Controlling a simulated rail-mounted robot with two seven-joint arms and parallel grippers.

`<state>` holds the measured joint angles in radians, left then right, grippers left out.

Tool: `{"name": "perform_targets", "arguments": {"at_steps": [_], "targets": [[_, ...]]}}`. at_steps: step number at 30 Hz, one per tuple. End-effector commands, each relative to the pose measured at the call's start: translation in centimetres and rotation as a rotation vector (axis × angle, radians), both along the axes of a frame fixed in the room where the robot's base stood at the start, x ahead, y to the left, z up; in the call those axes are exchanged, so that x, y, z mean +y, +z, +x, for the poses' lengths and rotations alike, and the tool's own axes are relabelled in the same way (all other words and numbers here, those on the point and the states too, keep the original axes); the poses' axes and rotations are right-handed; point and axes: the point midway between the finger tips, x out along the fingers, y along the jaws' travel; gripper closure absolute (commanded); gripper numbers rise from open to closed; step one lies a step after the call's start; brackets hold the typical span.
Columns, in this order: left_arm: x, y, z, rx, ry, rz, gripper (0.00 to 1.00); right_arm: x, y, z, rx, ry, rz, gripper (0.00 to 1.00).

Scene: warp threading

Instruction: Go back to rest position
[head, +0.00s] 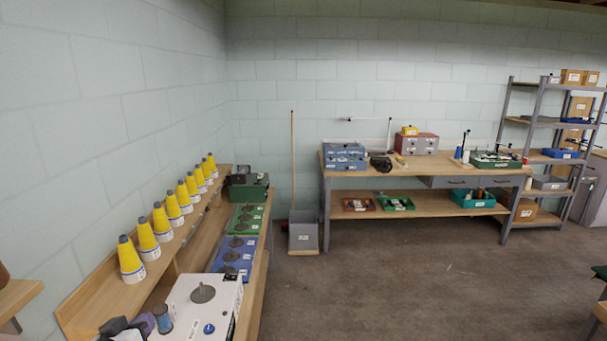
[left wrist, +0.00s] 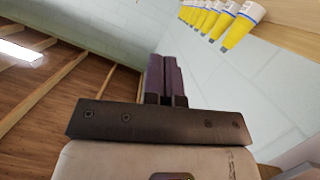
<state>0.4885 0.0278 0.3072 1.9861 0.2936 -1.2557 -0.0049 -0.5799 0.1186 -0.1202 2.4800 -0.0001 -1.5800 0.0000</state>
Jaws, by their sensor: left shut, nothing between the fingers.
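My left gripper (head: 146,322) shows at the bottom left of the head view, partly cut off by the lower edge. It is beside the white box on the near end of the wooden bench. In the left wrist view its two dark purple fingers (left wrist: 166,62) are together, with nothing between them. My right gripper is in neither view.
A bench shelf (head: 92,301) carries several yellow cones (head: 162,222). A workbench (head: 450,163) and rack (head: 530,125) stand behind. The middle floor (head: 390,280) is clear.

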Motion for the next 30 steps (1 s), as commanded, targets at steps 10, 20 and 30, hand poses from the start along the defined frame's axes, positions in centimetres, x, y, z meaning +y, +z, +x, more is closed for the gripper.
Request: {"name": "perform_targets", "arguments": {"at_steps": [10, 20, 30], "targets": [[-7.9, -12.3, -17.3, 0.424, -0.081, 0.357, 1.0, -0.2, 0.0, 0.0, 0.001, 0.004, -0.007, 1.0], [-12.2, -23.0, -30.2, 0.72, -0.272, 0.38, 1.0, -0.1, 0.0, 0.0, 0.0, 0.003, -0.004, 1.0], [-12.0, -26.1, -38.5, 0.93, -0.318, 0.361, 1.0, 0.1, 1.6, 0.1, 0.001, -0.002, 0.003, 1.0]]}}
